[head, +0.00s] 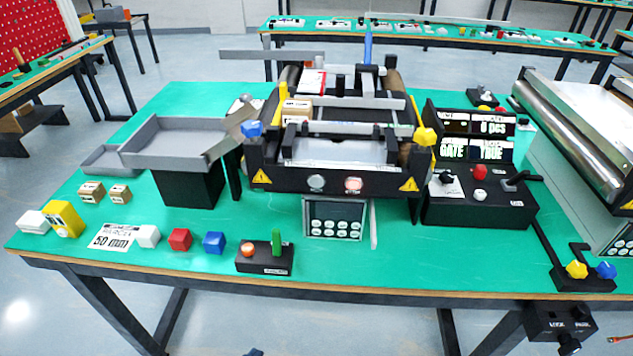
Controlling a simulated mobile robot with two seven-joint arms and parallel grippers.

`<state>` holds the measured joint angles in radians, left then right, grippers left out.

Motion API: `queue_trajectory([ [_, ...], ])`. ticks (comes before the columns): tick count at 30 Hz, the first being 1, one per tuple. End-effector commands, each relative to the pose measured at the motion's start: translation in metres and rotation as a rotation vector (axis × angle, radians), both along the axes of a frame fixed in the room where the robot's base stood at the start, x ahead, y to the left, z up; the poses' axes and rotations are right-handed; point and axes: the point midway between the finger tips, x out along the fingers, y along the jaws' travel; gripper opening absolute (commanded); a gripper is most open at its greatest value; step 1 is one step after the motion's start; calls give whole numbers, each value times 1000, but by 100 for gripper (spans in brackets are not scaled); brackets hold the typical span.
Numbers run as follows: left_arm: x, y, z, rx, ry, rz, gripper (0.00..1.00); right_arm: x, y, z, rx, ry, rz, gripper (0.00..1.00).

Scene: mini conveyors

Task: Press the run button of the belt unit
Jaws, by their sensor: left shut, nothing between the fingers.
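The belt unit (330,180) stands in the middle of the green table, with yellow warning triangles on its black front. A pale round button (316,183) and a pinkish one (353,185) sit on that front. The control box (480,208) at its right carries a red knob (480,172), a small pale button (480,195) and black levers. I cannot read which button is marked run. The tip of my left gripper (254,352) just shows at the bottom edge, shut and empty, well below the table's front edge and away from the buttons. My right gripper is out of view.
A grey tray (170,155) on a black stand is left of the unit. Small cartons, coloured blocks and a small black box (265,258) lie along the front. A panel (335,219) stands below the unit's front. A roller machine (590,130) is at right.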

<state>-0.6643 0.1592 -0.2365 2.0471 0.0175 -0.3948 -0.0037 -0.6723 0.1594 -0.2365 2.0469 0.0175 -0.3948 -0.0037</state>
Motion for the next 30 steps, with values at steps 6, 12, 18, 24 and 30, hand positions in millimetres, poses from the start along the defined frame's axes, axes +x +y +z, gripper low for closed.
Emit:
queue_trajectory([
  [6, 0, 0, 0, 0, 0, 0, 0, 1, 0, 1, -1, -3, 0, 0],
  [12, 0, 0, 0, 0, 0, 0, 0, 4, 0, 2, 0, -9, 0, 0],
  [18, 0, 0, 0, 0, 0, 0, 0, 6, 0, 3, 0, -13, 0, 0],
  [24, 0, 0, 0, 0, 0, 0, 0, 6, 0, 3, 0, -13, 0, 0],
  [30, 0, 0, 0, 0, 0, 0, 0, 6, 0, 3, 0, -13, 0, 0],
])
